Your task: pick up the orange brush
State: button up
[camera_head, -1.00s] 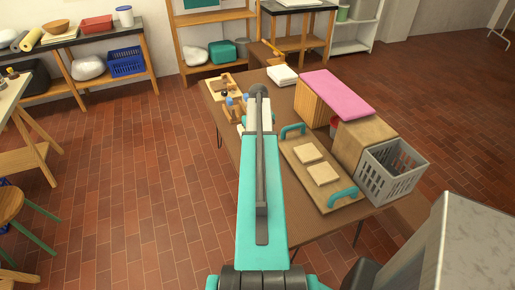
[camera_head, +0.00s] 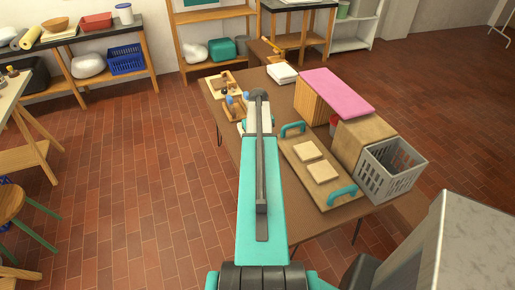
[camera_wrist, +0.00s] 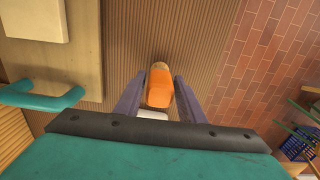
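The orange brush (camera_wrist: 160,88) shows in the wrist view on the ribbed brown table top (camera_wrist: 190,35), as an orange body with a tan end at the top. My gripper (camera_wrist: 159,84) has its two grey-purple fingers apart, one on each side of the orange body. Narrow gaps show between the fingers and the brush. A white piece (camera_wrist: 152,114) shows between the brush and my palm; I cannot tell what it is. In the head view my arm covers the brush and my fingers.
A board (camera_head: 330,200) with teal handles and two pale blocks lies right of my arm. A grey basket (camera_head: 388,172), a brown box (camera_head: 362,138) and a pink-topped block (camera_head: 337,92) stand beyond it. Wooden tools (camera_head: 236,110) and a wooden tray (camera_head: 222,83) lie at the left edge.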

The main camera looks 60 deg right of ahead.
jog(key=c, duration=0.7)
jog(key=shift+r, duration=0.1)
jog(key=shift+r+b, duration=0.85)
jog(key=shift+r, duration=0.5)
jog(key=shift+s+a+r, duration=0.1)
jog(key=shift+r, duration=0.2)
jog(key=s+a+b, duration=0.1)
jog(key=s+a, duration=0.2)
jog(key=a, duration=0.1)
jog(key=s+a+r+b, duration=0.1)
jog(key=s+a+b, duration=0.1)
jog(key=s+a, duration=0.1)
jog(key=s+a+b, duration=0.1)
jog(key=s+a, duration=0.2)
jog(key=a, duration=0.2)
jog(key=shift+s+a+r+b, duration=0.15)
jog(key=shift+s+r+b, duration=0.1)
jog(key=shift+s+b, duration=0.1)
